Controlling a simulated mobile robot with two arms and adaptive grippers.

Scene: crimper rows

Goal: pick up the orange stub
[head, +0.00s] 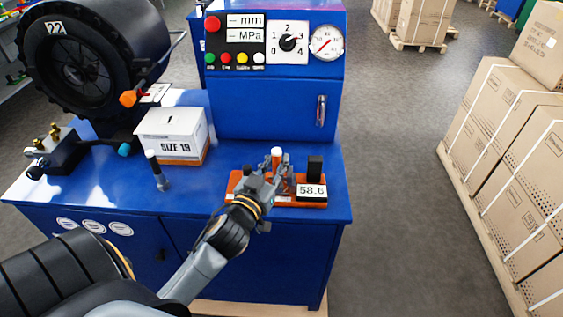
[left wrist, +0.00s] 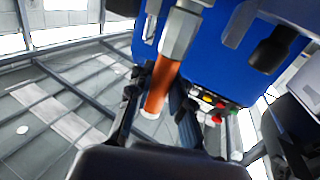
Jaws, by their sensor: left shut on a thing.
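The orange stub (left wrist: 160,80) is a short orange tube with a white end and a grey metal hex fitting (left wrist: 180,35). My left gripper (head: 274,172) is around it, and the stub's pale tip (head: 277,152) shows above the fingers in the head view. In the left wrist view the fingers of my left gripper (left wrist: 155,108) are closed on both sides of the orange part. The fitting's lower end is hidden in the head view, so I cannot tell whether it touches anything below. My right gripper is not in view.
An orange tray (head: 313,204) with a 58.6 label and a black block (head: 315,168) is close beside the gripper. A black stub (head: 154,166) stands on the blue bench (head: 205,205), near a white SIZE 19 box (head: 170,128). The control cabinet (head: 270,105) rises behind.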

